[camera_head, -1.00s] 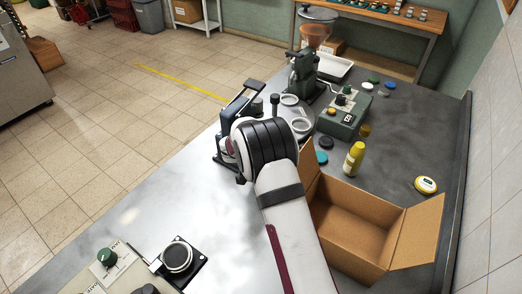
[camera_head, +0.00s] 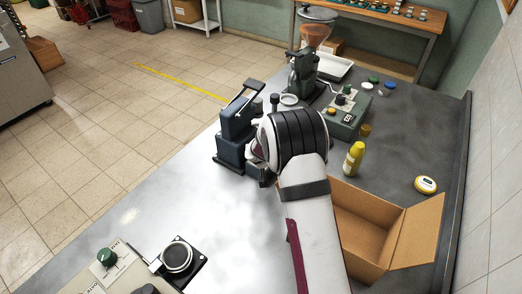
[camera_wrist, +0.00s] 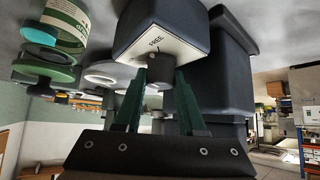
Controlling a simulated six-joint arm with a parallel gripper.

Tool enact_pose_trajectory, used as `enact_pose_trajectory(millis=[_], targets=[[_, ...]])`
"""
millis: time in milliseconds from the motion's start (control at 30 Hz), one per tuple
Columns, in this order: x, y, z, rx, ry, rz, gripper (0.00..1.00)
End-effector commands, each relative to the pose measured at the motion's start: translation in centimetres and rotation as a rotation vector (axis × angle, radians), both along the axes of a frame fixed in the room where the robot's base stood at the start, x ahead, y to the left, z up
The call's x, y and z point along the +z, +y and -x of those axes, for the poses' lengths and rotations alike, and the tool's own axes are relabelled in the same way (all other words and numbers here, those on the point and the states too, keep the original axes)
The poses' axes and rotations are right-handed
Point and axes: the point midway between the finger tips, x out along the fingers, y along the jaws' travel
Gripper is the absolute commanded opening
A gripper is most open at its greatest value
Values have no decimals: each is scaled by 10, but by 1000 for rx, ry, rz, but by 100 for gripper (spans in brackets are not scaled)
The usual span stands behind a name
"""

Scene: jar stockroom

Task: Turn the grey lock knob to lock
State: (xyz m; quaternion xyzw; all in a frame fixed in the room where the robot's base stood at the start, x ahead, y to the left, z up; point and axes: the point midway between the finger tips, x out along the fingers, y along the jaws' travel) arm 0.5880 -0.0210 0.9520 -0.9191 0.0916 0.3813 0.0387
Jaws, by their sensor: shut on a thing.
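The grey lock knob (camera_wrist: 157,66) sits at the lower edge of a white plate (camera_wrist: 165,42) marked "FREE" on a dark blue-grey block in the wrist view. My gripper (camera_wrist: 158,76) has its two green fingers on either side of the knob, shut on it. The knob's far side and its exact pointing are hard to make out. In the head view the dark blue device (camera_head: 236,132) with a lever on top stands left of my wrist. My arm hides the knob and my fingers there.
An open cardboard box (camera_head: 368,222) lies below my arm, with a yellow bottle (camera_head: 354,158) beside it. A green device (camera_head: 343,117) and a grinder (camera_head: 304,72) stand behind. A round black-rimmed device (camera_head: 177,257) is at front left. The bench's left middle is clear.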

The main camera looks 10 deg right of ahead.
Motion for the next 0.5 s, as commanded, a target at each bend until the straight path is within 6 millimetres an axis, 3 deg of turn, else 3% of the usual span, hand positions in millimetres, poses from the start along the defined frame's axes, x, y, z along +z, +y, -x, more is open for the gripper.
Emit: enact_pose_trajectory(millis=[267,300,433,500], targets=[[2,0,-1,4,-3,0,0],[2,0,-1,4,-3,0,43],[1,0,0,3,-2,0,66],[1,0,0,3,-2,0,69]])
